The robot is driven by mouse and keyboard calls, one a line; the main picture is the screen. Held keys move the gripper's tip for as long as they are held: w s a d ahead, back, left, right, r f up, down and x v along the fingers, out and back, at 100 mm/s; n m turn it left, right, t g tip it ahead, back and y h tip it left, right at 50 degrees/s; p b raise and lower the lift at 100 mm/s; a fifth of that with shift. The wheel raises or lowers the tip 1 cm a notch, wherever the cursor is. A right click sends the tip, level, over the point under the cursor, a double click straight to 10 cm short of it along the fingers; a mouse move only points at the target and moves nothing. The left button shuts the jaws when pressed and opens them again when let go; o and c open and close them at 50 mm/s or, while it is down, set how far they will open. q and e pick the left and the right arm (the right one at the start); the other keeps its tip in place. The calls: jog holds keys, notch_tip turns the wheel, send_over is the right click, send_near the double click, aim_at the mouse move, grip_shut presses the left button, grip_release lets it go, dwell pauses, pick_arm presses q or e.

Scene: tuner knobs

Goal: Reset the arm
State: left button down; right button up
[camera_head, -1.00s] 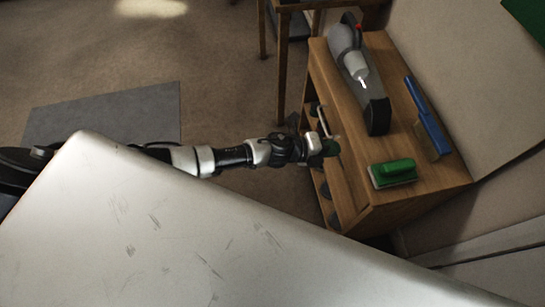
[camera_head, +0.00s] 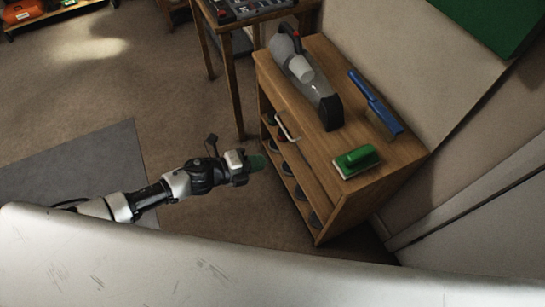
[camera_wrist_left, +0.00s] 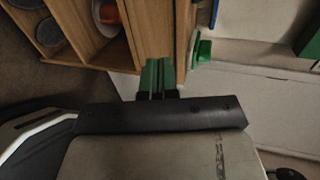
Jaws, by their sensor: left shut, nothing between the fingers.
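My left gripper (camera_head: 257,162) is in the middle of the head view, at the end of my outstretched left arm. It has green fingertips and is left of the wooden shelf unit (camera_head: 340,217), apart from it. In the left wrist view its green fingers (camera_wrist_left: 158,78) are together with nothing between them. My right gripper is not in view.
A wooden table (camera_head: 240,75) stands behind. Carpet left of the unit is open.

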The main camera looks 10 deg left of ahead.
pick_arm(q)
jog(key=s+a+f+n+y+p, duration=0.35)
jog(key=a+f+n+y, duration=0.2)
jog(key=f+n, duration=0.25)
jog(key=s+a+f+n+y+p, duration=0.3)
jog(key=s+a+f+n+y, duration=0.15)
jog(key=a+f+n, duration=0.35)
jog(key=s+f+n+g+p, duration=0.1)
jog(key=s+f+n+g, duration=0.1)
jog(key=s, duration=0.8)
jog(key=s+f+n+g+y+p, duration=0.1)
jog(key=s+n, duration=0.4)
jog(key=s, duration=0.5)
jog(key=s+f+n+g+y+p, duration=0.1)
jog(key=s+f+n+g, duration=0.2)
jog(key=s, duration=0.7)
notch_tip(320, 180, down, 2)
jog(key=shift+s+d+f+n+g, duration=0.25)
jog(key=shift+n+g, duration=0.15)
jog(key=shift+g, duration=0.1)
